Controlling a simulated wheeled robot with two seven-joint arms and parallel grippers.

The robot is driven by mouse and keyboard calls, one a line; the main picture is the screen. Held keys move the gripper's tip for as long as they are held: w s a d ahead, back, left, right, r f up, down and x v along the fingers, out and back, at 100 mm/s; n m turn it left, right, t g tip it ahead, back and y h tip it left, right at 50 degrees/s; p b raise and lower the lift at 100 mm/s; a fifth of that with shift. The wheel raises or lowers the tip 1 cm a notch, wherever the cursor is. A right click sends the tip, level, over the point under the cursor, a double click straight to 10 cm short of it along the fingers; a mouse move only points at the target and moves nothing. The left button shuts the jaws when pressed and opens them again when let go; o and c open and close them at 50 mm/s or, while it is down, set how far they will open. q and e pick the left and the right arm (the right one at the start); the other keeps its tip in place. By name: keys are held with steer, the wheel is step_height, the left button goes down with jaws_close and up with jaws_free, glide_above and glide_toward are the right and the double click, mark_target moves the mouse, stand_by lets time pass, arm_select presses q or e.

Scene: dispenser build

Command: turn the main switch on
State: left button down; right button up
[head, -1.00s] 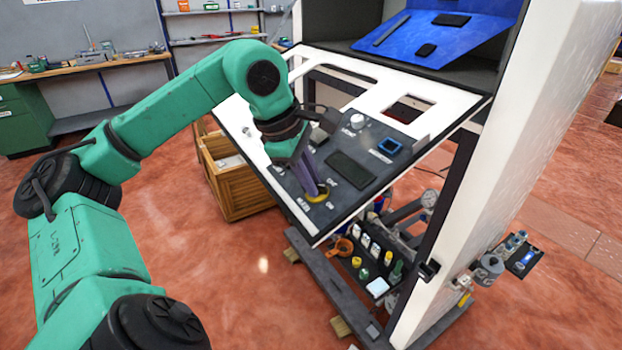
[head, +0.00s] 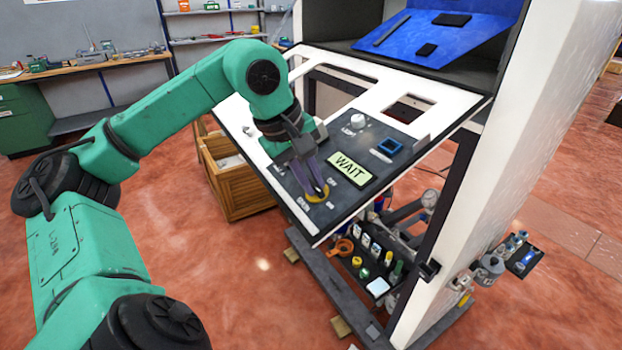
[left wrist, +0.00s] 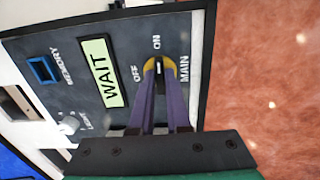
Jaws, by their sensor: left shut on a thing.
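The main switch (left wrist: 159,68) is a dark knob on a yellow round plate, marked OFF, ON and MAIN in the left wrist view. Its yellow plate (head: 317,196) also shows in the head view, low on the sloped panel. My left gripper (head: 318,190) reaches down to it, and its purple fingers (left wrist: 160,85) are shut on the knob. The knob's pale mark points toward the ON label. The display (head: 350,169) is lit yellow-green and reads WAIT; it also shows in the left wrist view (left wrist: 102,72). My right gripper is in neither view.
A blue-framed memory socket (head: 390,147) and a white knob (head: 357,121) sit higher on the panel. A wooden crate (head: 240,190) stands on the floor behind the panel's left edge. Valves and bottles sit below the panel. Open floor lies in front.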

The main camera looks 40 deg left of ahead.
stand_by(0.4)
arm_select(q)
steer(key=c, duration=0.9)
jaws_free()
steer(key=shift+d, duration=0.1)
steer(key=p+v, duration=0.2)
steer(key=v, duration=1.2)
steer(key=shift+s+r, duration=0.1)
steer(key=shift+r, duration=0.15)
